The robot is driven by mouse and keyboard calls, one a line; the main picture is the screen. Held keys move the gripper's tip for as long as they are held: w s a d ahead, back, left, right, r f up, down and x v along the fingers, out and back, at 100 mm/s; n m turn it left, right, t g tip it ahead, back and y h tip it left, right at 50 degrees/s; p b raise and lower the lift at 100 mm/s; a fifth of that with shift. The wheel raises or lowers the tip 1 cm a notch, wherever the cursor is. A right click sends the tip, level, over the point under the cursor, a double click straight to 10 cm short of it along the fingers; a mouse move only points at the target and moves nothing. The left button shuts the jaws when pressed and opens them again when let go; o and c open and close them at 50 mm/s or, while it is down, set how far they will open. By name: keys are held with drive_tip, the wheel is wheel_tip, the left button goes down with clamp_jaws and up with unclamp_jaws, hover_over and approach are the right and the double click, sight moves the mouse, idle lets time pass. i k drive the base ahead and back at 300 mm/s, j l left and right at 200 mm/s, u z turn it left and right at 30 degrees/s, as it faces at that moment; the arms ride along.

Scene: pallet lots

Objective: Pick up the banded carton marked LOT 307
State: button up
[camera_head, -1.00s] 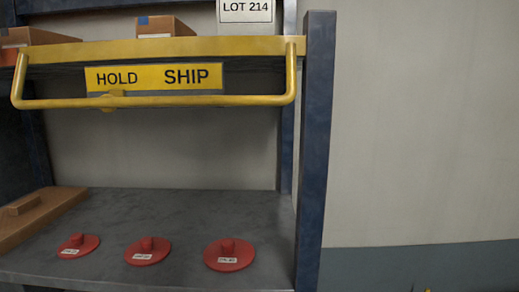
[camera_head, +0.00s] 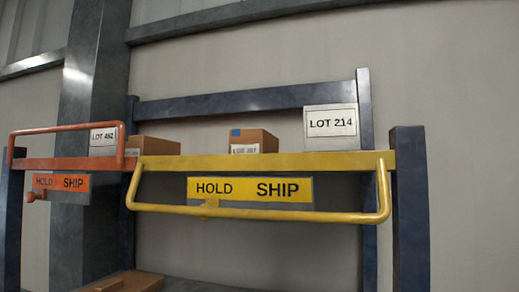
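A brown carton (camera_head: 262,138) with a blue patch on its upper left stands on the upper shelf behind the yellow front beam. Its white label is too small to read surely. A second brown carton (camera_head: 156,146) stands further left, behind the join of the orange and yellow beams; its label is mostly hidden and unreadable. No band can be made out on either carton. The lower parts of both are hidden by the beams. My gripper is not in view.
The yellow bar (camera_head: 262,214) hangs below its beam, before a HOLD/SHIP plate (camera_head: 235,189) with its pointer under HOLD. The orange bar (camera_head: 66,129) stands above its beam. Signs read LOT 214 (camera_head: 331,122) and apparently LOT 462 (camera_head: 103,137). A blue post (camera_head: 410,210) stands right.

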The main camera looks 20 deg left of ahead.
sight(252, 141)
drive_tip(key=j+u, duration=0.1)
drive_tip(key=u, duration=0.3)
drive_tip(key=i+u, duration=0.1)
drive_tip(key=u, duration=0.35)
drive_tip(key=j+u, duration=0.1)
drive_tip(key=u, duration=0.3)
drive_tip(key=i+l, duration=0.05)
